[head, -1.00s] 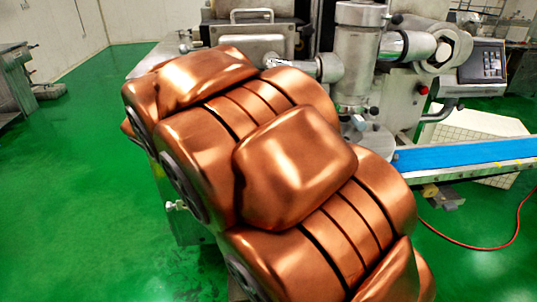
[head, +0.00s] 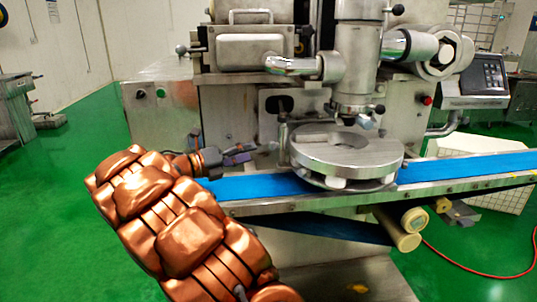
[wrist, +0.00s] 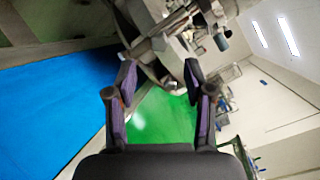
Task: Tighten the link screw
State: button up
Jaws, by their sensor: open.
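The encrusting machine (head: 240,105) stands in the middle of the head view, with a vertical metal cylinder (head: 357,60) above a round metal turntable (head: 347,150). Black-tipped knobs (head: 379,109) sit low on the cylinder. I cannot tell which part is the link screw. My gripper (head: 258,152) is over the left part of the blue belt, left of the turntable, at the end of my copper-coloured arm. In the wrist view, its purple-padded fingers (wrist: 160,82) are apart with nothing between them. Metal machine parts (wrist: 165,38) show beyond the fingertips.
The blue conveyor belt (head: 465,168) runs past the turntable and fills the left of the wrist view (wrist: 50,100). Rollers (head: 400,228) hang below it. A control panel (head: 483,78) is at right. A red cable (head: 470,265) lies on the open green floor.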

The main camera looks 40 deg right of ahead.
aim_at(270, 146)
jog(key=shift+b+x, duration=0.7)
jog(key=shift+x, duration=3.15)
jog(key=shift+c, duration=0.4)
grip_shut()
